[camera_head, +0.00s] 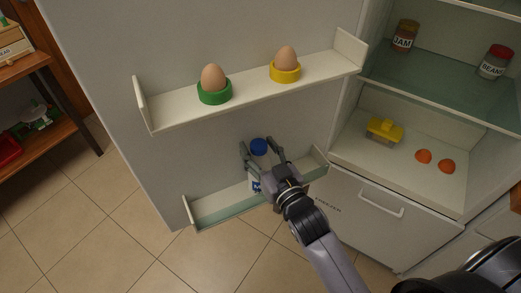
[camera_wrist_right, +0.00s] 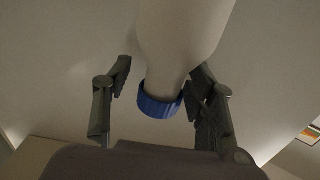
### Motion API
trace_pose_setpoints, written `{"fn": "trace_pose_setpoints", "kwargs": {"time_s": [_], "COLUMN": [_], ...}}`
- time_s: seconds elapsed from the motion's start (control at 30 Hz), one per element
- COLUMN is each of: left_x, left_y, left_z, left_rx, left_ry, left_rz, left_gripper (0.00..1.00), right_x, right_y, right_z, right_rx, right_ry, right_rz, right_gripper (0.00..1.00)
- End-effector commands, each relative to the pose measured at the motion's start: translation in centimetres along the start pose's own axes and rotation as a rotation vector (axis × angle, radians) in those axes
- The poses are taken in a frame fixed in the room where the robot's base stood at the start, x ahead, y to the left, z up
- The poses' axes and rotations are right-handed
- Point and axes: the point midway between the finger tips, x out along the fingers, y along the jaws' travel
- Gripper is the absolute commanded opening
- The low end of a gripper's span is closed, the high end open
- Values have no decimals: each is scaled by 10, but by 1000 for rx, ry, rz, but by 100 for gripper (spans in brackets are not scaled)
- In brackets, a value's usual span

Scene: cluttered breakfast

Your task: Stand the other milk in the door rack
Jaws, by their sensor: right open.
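A milk bottle with a blue cap (camera_head: 259,146) stands in the lower door rack (camera_head: 225,203), its body largely hidden behind my right gripper. In the right wrist view the white bottle (camera_wrist_right: 184,35) and its blue cap (camera_wrist_right: 160,104) lie between the two fingers. My right gripper (camera_head: 261,150) is open, with its fingers on either side of the bottle near the cap. A gap shows beside the left finger; I cannot tell if the right finger touches the bottle. My left gripper is not in view.
The upper door rack (camera_head: 180,112) holds an egg in a green cup (camera_head: 214,92) and one in a yellow cup (camera_head: 286,72). Inside the fridge are jam (camera_head: 404,37) and bean (camera_head: 494,63) jars, a yellow-lidded dish (camera_head: 384,131) and two orange items (camera_head: 434,160).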

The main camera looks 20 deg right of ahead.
Motion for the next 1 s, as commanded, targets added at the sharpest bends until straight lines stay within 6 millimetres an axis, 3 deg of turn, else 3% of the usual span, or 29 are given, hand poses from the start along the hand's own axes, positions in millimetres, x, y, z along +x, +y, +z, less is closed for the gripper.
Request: {"fn": "trace_pose_setpoints", "kwargs": {"time_s": [0.17, 0.7, 1.0], "left_x": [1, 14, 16], "left_y": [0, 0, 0], "left_z": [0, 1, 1], "left_rx": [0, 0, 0], "left_ry": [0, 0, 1], "left_rz": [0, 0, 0], "left_gripper": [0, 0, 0], "right_x": [-8, -104, -120], "right_y": [0, 0, 0], "right_z": [-1, 0, -2], "right_rx": [0, 1, 0], "right_ry": [-1, -3, 1], "right_rz": [0, 0, 1], "right_gripper": [52, 52, 52]}}
